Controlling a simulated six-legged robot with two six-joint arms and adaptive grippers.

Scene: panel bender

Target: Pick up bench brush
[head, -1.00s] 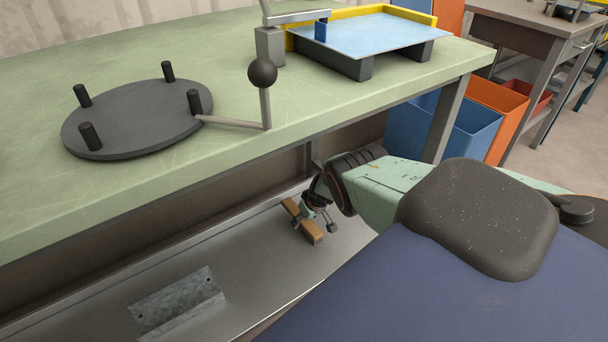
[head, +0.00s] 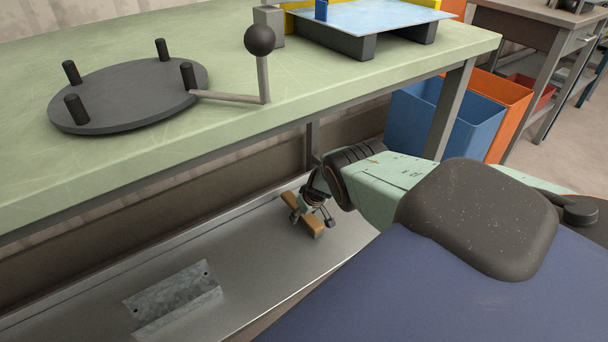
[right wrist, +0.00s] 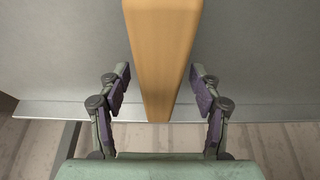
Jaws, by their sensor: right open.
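The bench brush (head: 317,229) lies in the metal tray under the bench, and its wooden part shows at both sides of my right gripper (head: 311,212). In the right wrist view the tan wooden part (right wrist: 162,60) runs from the top edge down between the fingers of my right gripper (right wrist: 161,88). The gripper is open, with a finger at each side of the wood and a visible gap on both sides. No bristles can be made out. My left gripper is not in view.
The metal tray (head: 255,240) also holds a bent galvanised plate (head: 175,292) at the left. The green bench top (head: 200,140) overhangs the tray at the back. A steel bench leg (head: 451,110) and blue bin (head: 410,120) stand beyond my right arm.

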